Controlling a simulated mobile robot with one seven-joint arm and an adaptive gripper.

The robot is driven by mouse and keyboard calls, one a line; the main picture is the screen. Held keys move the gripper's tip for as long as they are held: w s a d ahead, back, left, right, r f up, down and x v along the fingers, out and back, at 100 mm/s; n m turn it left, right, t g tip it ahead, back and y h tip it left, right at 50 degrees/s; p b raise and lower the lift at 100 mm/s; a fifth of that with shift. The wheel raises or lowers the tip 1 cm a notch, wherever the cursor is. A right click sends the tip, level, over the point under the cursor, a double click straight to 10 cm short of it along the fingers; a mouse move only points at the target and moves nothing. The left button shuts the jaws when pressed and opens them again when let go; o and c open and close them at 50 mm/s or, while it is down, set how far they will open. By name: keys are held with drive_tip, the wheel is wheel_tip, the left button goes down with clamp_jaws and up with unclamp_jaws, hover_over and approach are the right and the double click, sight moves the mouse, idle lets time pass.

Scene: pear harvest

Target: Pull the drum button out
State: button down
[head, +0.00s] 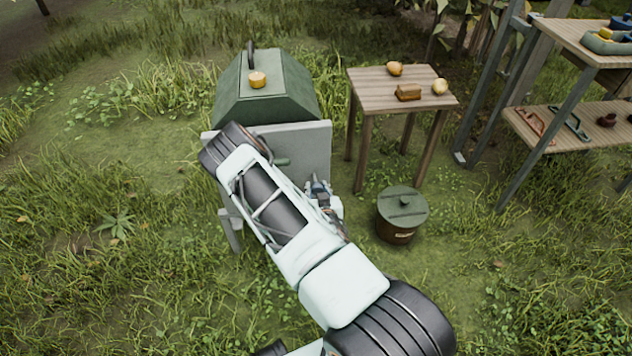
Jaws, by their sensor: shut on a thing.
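A machine with a green sloped hood (290,90) and a grey front panel (312,140) stands left of centre in the head view. My gripper (319,190) is at the lower right part of this panel, partly covered by my own arm. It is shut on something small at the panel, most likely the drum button. The button itself is hidden by the gripper and arm, so I cannot tell how far out it sits. A small green handle (281,162) shows on the panel to the gripper's left.
A round yellow piece (258,79) is on top of the hood. A wooden table (385,86) with two pears and a brown block stands to the right. A lidded bucket (402,213) stands on the grass right of my gripper. Shelves (590,120) stand at far right.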

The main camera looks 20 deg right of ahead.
drive_tip(key=c, duration=1.9)
unclamp_jaws()
drive_tip(key=shift+s+f, duration=0.15)
drive_tip(key=shift+s, duration=0.1)
drive_tip(key=o, duration=0.4)
drive_tip(key=v, duration=1.2)
